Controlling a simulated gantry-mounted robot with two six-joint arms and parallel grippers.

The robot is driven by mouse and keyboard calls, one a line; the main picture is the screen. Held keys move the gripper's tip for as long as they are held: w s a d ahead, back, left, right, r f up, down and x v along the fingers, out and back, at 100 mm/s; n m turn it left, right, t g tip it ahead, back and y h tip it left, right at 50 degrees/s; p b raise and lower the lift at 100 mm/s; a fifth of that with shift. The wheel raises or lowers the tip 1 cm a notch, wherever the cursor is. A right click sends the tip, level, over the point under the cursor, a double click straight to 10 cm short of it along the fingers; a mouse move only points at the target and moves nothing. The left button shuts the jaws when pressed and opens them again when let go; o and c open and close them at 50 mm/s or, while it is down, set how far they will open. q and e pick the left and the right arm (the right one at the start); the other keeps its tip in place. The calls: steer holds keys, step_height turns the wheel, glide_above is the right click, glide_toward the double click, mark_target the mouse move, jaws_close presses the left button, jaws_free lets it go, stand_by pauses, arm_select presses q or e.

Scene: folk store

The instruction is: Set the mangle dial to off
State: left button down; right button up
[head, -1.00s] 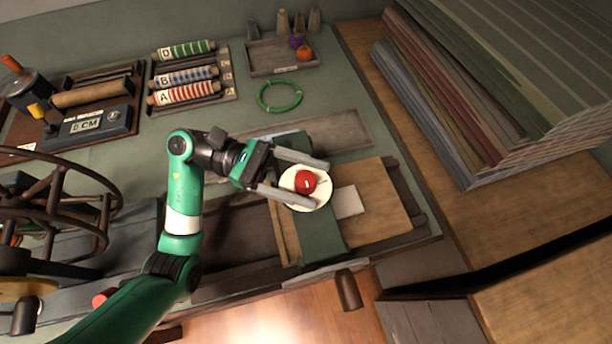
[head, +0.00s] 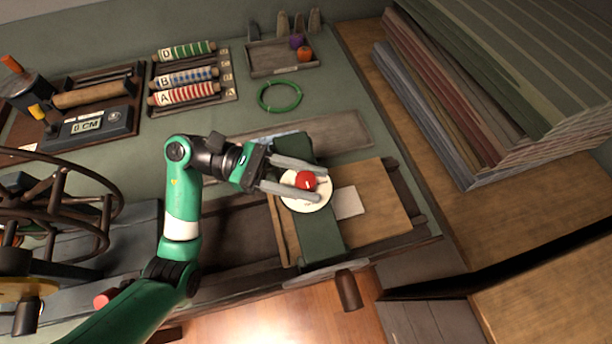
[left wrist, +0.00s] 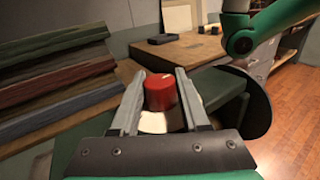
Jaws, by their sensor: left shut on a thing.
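The mangle dial is a red knob (head: 305,180) with a short white mark on top, set on a round white plate (head: 325,191). The plate sits on the green crosspiece (head: 321,232) of the mangle. My left gripper (head: 320,182) is shut on the red knob, with one finger on each side of it. In the left wrist view the knob (left wrist: 160,92) stands between the two fingers, its white mark showing on top. Any lettering on the plate is too small to read. My right gripper is not in view.
A wooden board with a pale card (head: 348,203) lies right of the dial. A green ring (head: 280,96), a small tray (head: 268,70) and striped rolls (head: 187,93) lie farther back. Stacked boards (head: 480,90) stand at the right. A dark handle (head: 348,290) juts out in front.

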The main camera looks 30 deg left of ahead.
arm_select(q)
steer(key=n+t+y+p, duration=0.2)
steer(key=n+t, duration=0.1)
steer(key=t, duration=0.2)
steer(key=shift+r+n, duration=0.1)
steer(key=shift+n, duration=0.2)
steer(key=n+t+y+p, duration=0.1)
steer(key=t+y+p, duration=0.1)
steer(key=n+t+y+p, duration=0.2)
steer(key=p, duration=0.1)
steer(key=n+t+y+p, duration=0.2)
steer(key=p, duration=0.1)
steer(key=shift+d+r, duration=0.15)
steer(key=shift+r, duration=0.1)
steer(key=n+t+y+p, duration=0.1)
steer(key=n+y+p, duration=0.1)
steer(key=p, duration=0.4)
steer(key=n+t+y+p, duration=0.1)
steer(key=n+y+p, duration=0.2)
steer(key=y+p, duration=0.2)
steer(key=shift+n+t+p, duration=0.3)
steer(key=shift+t+p, duration=0.1)
steer(key=shift+p, duration=0.65)
steer(key=shift+f+n+y+p, duration=0.35)
steer(key=shift+n+y+p, duration=0.15)
steer(key=shift+y+p, duration=0.5)
steer(key=shift+c, duration=2)
jaws_free()
steer(key=shift+a, duration=0.2)
